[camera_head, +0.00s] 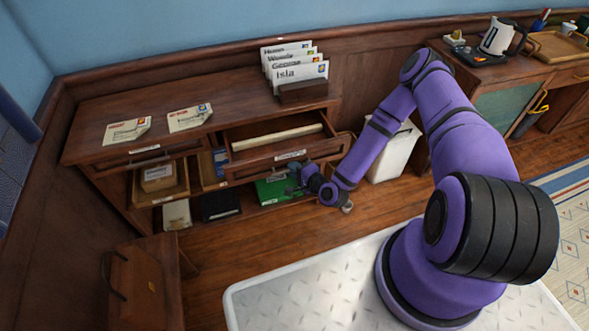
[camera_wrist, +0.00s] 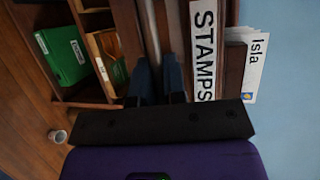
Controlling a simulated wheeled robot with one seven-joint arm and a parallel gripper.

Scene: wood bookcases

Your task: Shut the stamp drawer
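The stamp drawer (camera_head: 290,155) is pulled out of the wood cabinet. Its open top shows in the head view, with a pale strip lying inside. In the wrist view its white STAMPS label (camera_wrist: 204,50) faces the camera, turned sideways. My gripper (camera_head: 296,180) is low in front of the drawer, near its lower front edge. In the wrist view the two dark fingers of my gripper (camera_wrist: 159,72) stand a little apart, with nothing clearly held between them. Whether the fingertips touch the drawer front is hard to tell.
Envelopes in a holder (camera_head: 303,92) stand on the cabinet top (camera_head: 215,92), and two more lie flat at left. A green box (camera_head: 275,191) sits on the shelf below the drawer. A white bin (camera_head: 395,152) stands to the right, behind my arm. A small cup (camera_wrist: 58,136) is on the floor.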

